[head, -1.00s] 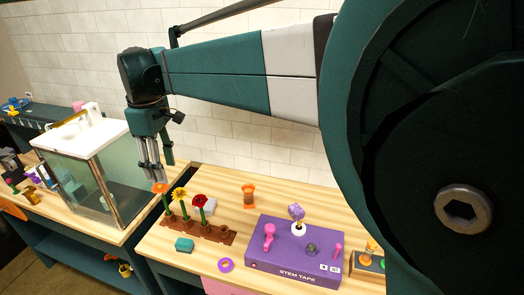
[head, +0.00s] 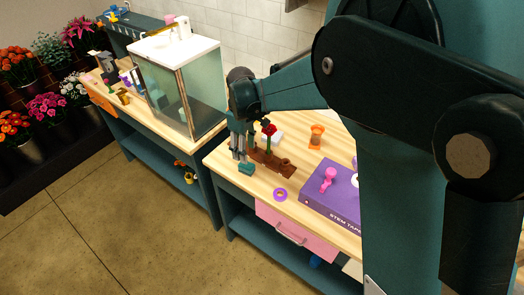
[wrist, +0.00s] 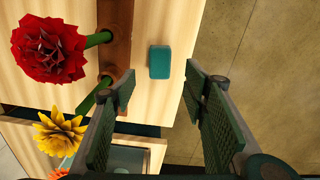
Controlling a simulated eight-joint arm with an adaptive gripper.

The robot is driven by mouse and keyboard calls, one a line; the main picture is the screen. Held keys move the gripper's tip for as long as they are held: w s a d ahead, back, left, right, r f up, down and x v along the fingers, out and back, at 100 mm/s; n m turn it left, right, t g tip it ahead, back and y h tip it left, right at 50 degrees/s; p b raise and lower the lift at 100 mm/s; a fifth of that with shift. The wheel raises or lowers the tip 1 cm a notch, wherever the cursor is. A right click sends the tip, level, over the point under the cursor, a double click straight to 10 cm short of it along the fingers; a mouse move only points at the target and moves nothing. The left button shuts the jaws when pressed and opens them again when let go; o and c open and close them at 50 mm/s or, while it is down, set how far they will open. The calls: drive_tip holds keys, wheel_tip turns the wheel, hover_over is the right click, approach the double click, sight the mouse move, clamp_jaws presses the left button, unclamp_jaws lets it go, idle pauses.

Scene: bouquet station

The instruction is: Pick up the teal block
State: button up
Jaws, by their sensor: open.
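The teal block (head: 246,169) lies on the wooden table near its front edge, in front of the brown flower rack (head: 272,162). In the wrist view the teal block (wrist: 160,62) lies beyond the fingertips, close to the table edge, apart from both fingers. My gripper (head: 239,157) is over the table's left end, pointing down, just left of and behind the block in the head view. In the wrist view my gripper (wrist: 160,85) has its fingers spread with nothing between them.
A red flower (wrist: 50,47) and a yellow flower (wrist: 60,133) stand close to my gripper in the rack. A purple ring (head: 280,194), a purple stem-tape box (head: 330,205) and an orange holder (head: 317,135) stand to the right. A glass case (head: 185,90) is on the left table.

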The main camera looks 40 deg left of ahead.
sight(246, 166)
drive_tip(key=shift+f, duration=1.35)
drive_tip(key=shift+f, duration=1.3)
drive_tip(key=shift+f, duration=0.15)
drive_tip(key=shift+f, duration=2.45)
drive_tip(key=c, duration=1)
